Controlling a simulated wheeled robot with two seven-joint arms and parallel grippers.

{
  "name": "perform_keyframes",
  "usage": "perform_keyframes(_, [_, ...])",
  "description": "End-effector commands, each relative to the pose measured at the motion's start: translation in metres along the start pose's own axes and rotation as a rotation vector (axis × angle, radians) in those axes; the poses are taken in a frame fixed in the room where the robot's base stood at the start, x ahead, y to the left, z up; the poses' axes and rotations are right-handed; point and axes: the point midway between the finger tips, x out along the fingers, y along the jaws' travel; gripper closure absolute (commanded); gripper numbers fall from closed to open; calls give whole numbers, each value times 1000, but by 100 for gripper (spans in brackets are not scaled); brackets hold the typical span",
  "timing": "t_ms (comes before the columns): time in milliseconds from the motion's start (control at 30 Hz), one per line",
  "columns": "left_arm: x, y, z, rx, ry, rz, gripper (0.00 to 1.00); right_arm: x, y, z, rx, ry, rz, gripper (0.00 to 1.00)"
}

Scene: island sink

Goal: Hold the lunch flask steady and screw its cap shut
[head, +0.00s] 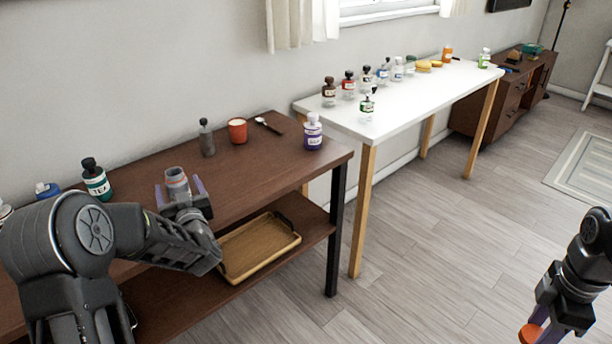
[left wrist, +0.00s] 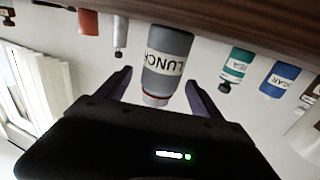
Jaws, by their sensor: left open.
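The lunch flask (head: 177,184) is grey with a reddish neck band and an open, uncapped top. It stands upright near the front edge of the brown table. In the left wrist view, which is upside down, the flask (left wrist: 168,62) shows its LUNCH label. My left gripper (head: 181,194) is open, with one finger on each side of the flask and visible gaps. The wrist view shows the same gripper (left wrist: 160,90). My right gripper (head: 541,318), at the lower right, is shut on an orange cap (head: 530,334), partly cut off by the frame, over the floor.
The brown table (head: 262,170) also holds a TEA bottle (head: 96,180), a grey bottle (head: 207,138), an orange cup (head: 238,130), a spoon (head: 268,125) and a purple-labelled bottle (head: 313,132). A wooden tray (head: 262,262) lies on the lower shelf. A white table (head: 420,98) holds several bottles.

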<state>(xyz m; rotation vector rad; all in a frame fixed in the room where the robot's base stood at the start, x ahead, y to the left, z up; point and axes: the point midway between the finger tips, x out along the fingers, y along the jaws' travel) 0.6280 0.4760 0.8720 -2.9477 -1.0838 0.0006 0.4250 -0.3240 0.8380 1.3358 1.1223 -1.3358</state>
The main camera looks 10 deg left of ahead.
Motion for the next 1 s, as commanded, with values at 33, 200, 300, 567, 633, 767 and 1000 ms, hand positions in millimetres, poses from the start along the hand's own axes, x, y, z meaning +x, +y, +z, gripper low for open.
perform_keyframes(33, [8, -1, -1, 0, 0, -2, 24, -3, 0, 0, 0, 0, 0, 93])
perform_keyframes(200, [26, 0, 0, 1, 0, 0, 24, -4, 0, 0, 0, 0, 0, 93])
perform_keyframes(300, [29, 0, 0, 0, 0, 1, 24, -3, 0, 0, 0, 0, 0, 93])
perform_keyframes(567, [28, 0, 0, 0, 0, 1, 24, -3, 0, 0, 0, 0, 0, 93])
perform_keyframes(633, [28, 0, 0, 0, 0, 1, 24, -3, 0, 0, 0, 0, 0, 93])
perform_keyframes(767, [28, 0, 0, 0, 0, 1, 24, -3, 0, 0, 0, 0, 0, 93])
perform_keyframes(1000, [28, 0, 0, 0, 0, 1, 37, -3, 0, 0, 0, 0, 0, 93])
